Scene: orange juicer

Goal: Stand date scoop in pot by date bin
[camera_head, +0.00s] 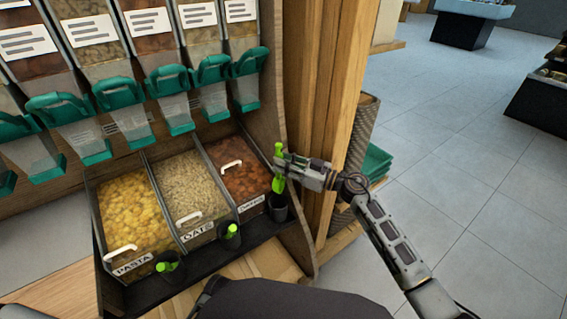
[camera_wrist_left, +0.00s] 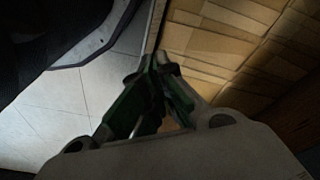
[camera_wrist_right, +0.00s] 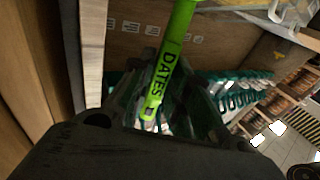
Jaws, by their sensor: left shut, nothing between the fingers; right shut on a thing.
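The date scoop (camera_head: 278,183) is bright green and upright, in the head view at the right of the bins. My right gripper (camera_head: 281,167) is shut on its handle; in the right wrist view the scoop (camera_wrist_right: 165,65) reads "DATES" between the fingers (camera_wrist_right: 155,100). The scoop's lower end is at the mouth of the black pot (camera_head: 278,212); how deep it sits is hidden. The pot stands in front of the date bin (camera_head: 262,172), which holds reddish-brown dates. My left gripper (camera_wrist_left: 155,70) is shut and empty in the left wrist view, not clearly seen in the head view.
The pasta bin (camera_head: 130,205) and oats bin (camera_head: 190,185) are to the left, each with a pot and green scoop in front. Dispensers with green handles (camera_head: 120,92) hang above. A wooden post (camera_head: 335,100) stands close behind my right gripper. Open floor (camera_head: 470,170) lies right.

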